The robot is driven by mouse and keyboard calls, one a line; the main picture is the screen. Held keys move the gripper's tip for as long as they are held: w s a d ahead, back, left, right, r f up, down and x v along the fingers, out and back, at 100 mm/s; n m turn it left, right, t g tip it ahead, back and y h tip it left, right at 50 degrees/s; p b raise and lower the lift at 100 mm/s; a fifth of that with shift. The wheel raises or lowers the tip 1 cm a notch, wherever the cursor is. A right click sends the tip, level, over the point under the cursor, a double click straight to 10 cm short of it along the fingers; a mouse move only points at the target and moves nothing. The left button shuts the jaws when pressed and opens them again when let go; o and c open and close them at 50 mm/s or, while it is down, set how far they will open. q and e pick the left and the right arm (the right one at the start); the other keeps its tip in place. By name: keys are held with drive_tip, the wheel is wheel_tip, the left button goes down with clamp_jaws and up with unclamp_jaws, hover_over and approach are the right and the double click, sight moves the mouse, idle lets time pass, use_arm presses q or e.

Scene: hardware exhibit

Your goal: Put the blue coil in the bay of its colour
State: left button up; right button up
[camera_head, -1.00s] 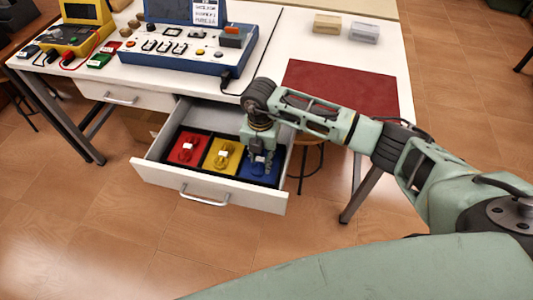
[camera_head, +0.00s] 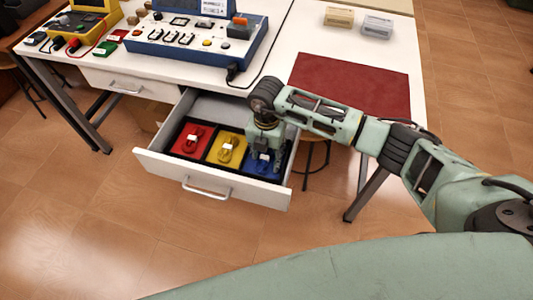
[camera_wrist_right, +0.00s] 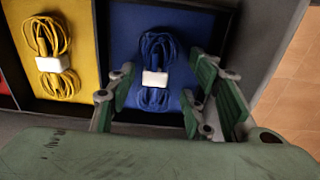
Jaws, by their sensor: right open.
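The blue coil (camera_wrist_right: 155,75), a looped cable with a white band, lies in the blue bay (camera_wrist_right: 185,22) of the open drawer. In the head view the blue bay (camera_head: 277,162) is at the right end of the tray, partly hidden by my right gripper (camera_head: 261,160). In the right wrist view my right gripper (camera_wrist_right: 165,95) is open, its fingers on either side of the coil's lower part. I cannot tell whether the fingers touch the coil. My left gripper is not in view.
A yellow coil (camera_wrist_right: 50,60) lies in the yellow bay and a red coil (camera_head: 193,138) in the red bay. The white drawer front (camera_head: 170,175) stands out from the table. A dark red mat (camera_head: 350,83) and a blue instrument panel (camera_head: 195,40) are on top.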

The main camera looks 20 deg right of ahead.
sight(267, 156)
drive_tip(key=shift+r, duration=0.45)
use_arm(q)
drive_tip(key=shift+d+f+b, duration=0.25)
drive_tip(key=shift+b, duration=0.05)
use_arm(e)
wheel_tip(267, 156, up, 12)
drive_tip(key=shift+f, duration=0.2)
